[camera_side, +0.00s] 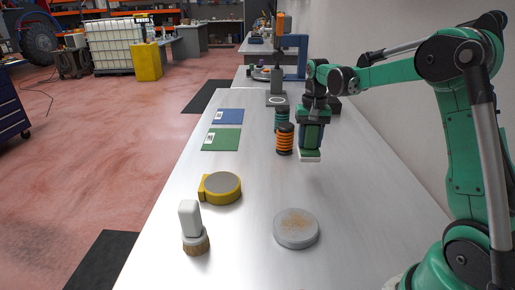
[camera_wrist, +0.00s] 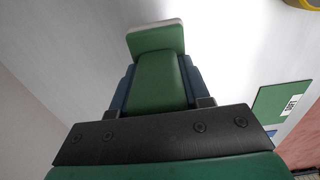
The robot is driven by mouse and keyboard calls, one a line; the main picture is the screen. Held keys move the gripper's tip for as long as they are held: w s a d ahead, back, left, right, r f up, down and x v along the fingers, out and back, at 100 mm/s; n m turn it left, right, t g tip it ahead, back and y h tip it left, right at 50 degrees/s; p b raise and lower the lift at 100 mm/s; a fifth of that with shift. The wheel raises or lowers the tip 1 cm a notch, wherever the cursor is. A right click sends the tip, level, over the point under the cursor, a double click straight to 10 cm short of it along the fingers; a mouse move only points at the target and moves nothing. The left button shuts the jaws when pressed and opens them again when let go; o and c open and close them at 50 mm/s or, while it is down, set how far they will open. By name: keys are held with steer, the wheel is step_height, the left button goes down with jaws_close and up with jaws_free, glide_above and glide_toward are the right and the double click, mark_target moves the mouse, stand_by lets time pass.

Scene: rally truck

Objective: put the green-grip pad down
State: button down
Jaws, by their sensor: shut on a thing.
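The green-grip pad (camera_side: 310,155) has a green grip and a whitish pad at its lower end. My gripper (camera_side: 311,134) is shut on its grip and holds it upright over the right half of the table. The side view does not make clear whether the pad's underside touches the table. In the wrist view, the green grip (camera_wrist: 160,80) lies between the two blue-grey fingers, with the pale pad edge beyond it. A green mat (camera_side: 221,139) and a blue mat (camera_side: 228,116), each with a white label, lie to the left; the green mat also shows in the wrist view (camera_wrist: 275,103).
An orange-and-black cylinder (camera_side: 285,139) stands close left of the held pad, with a green-and-black one (camera_side: 281,117) behind it. A yellow round container (camera_side: 221,188), a white-handled brush (camera_side: 193,228) and a grey disc (camera_side: 296,228) stand nearer. The table between them is clear.

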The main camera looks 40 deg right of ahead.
step_height(320, 180, down, 8)
steer(key=shift+r, duration=0.2)
steer(key=shift+f, duration=0.15)
steer(key=shift+c, duration=2.1)
jaws_free()
